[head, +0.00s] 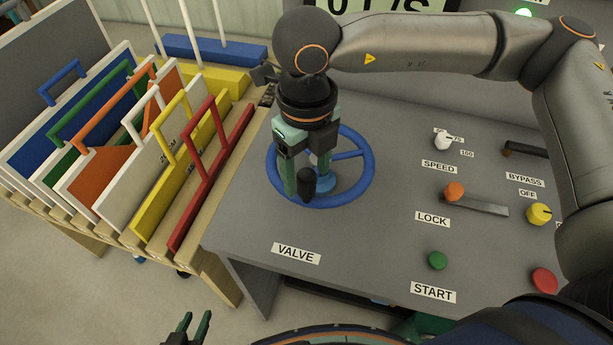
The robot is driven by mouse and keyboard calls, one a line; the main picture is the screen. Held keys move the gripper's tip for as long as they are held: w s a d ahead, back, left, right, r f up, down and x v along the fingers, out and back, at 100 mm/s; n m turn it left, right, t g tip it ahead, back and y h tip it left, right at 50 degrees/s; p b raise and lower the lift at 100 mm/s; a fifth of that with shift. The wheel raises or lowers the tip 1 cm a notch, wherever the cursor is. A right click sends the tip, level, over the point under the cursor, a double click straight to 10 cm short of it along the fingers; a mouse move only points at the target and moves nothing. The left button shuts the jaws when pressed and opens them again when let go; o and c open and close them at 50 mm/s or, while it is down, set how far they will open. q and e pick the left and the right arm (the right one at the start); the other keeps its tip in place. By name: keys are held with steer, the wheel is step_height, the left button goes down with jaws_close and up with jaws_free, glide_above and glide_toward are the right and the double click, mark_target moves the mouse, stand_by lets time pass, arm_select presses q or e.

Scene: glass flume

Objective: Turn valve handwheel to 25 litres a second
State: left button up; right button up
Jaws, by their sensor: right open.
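The blue valve handwheel (366,172) lies flat on the grey console, above the VALVE label (296,253). A black knob (307,184) stands up at its near rim. My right gripper (306,182) reaches down over the wheel, with its fingers open and close around the knob. I cannot tell whether they touch it. The gripper hides part of the wheel's hub and spokes. My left gripper (188,328) is at the bottom edge, away from the wheel, with its fingers apart and nothing between them. The display (385,5) at the top is cut off; "L/S" shows partly.
The console carries a white speed knob (443,140), an orange lock knob (454,191), a yellow knob (538,213), a green start button (437,260) and a red button (544,280). A wooden rack (215,270) of coloured, handled panels stands close on the left.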

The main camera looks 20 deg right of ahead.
steer(key=shift+f, duration=1.55)
jaws_close()
